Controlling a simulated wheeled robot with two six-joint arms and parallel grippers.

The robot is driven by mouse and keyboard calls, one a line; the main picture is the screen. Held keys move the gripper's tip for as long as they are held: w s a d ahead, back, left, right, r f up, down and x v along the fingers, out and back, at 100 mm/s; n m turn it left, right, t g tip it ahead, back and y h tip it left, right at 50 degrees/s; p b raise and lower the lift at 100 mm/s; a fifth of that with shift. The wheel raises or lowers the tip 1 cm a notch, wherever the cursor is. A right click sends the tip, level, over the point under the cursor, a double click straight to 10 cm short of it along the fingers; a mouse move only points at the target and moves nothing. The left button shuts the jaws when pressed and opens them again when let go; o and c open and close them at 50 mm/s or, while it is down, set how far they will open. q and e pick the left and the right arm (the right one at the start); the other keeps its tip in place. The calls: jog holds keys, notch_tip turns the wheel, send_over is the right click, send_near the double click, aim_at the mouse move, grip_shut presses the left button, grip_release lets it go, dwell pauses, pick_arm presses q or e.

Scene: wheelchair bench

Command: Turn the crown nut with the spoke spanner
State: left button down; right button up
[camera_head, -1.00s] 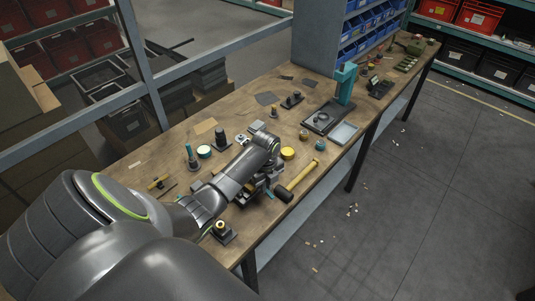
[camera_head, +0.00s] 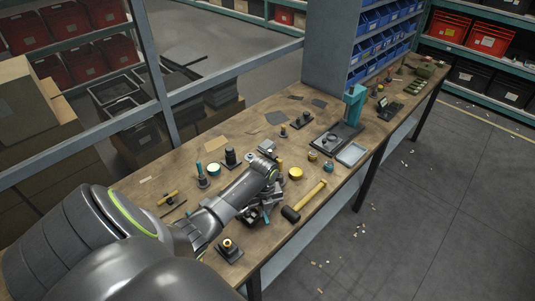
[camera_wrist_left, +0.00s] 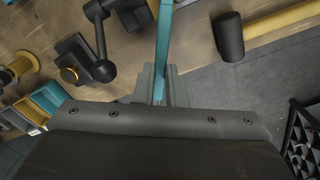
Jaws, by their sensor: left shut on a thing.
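My left gripper (camera_wrist_left: 160,88) is shut on a teal bar, which looks like the spoke spanner (camera_wrist_left: 165,30); the bar runs up out of the left wrist view. In the head view my left arm reaches over the bench, and a bit of teal (camera_head: 266,214) shows below the wrist. A brass-coloured ring (camera_wrist_left: 68,75) sits on a black block left of the bar, apart from it. I cannot tell whether this ring is the crown nut. The spanner's working end and what it touches are hidden. My right gripper is not in view.
A hammer (camera_head: 308,198) with a yellow handle lies right of the gripper near the bench's front edge. A black stand with a yellow ring (camera_head: 228,245) is nearer me. A teal press (camera_head: 353,103) and grey tray (camera_head: 351,154) stand farther along. Small parts dot the bench (camera_head: 240,120).

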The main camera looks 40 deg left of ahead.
aim_at(267, 221)
pick_arm(q)
jog(key=shift+s+a+r+m, duration=0.1)
jog(key=shift+s+a+m, duration=0.4)
jog(key=shift+m, duration=0.1)
jog(key=shift+d, duration=0.1)
jog(key=shift+w+d+n, duration=0.45)
jog(key=shift+w+n, duration=0.1)
jog(key=shift+n, duration=0.15)
jog(key=shift+s+d, duration=0.1)
jog(key=shift+s+d, duration=0.4)
jog(key=shift+d, duration=0.25)
jog(key=shift+s+d, duration=0.4)
jog(key=shift+d, duration=0.2)
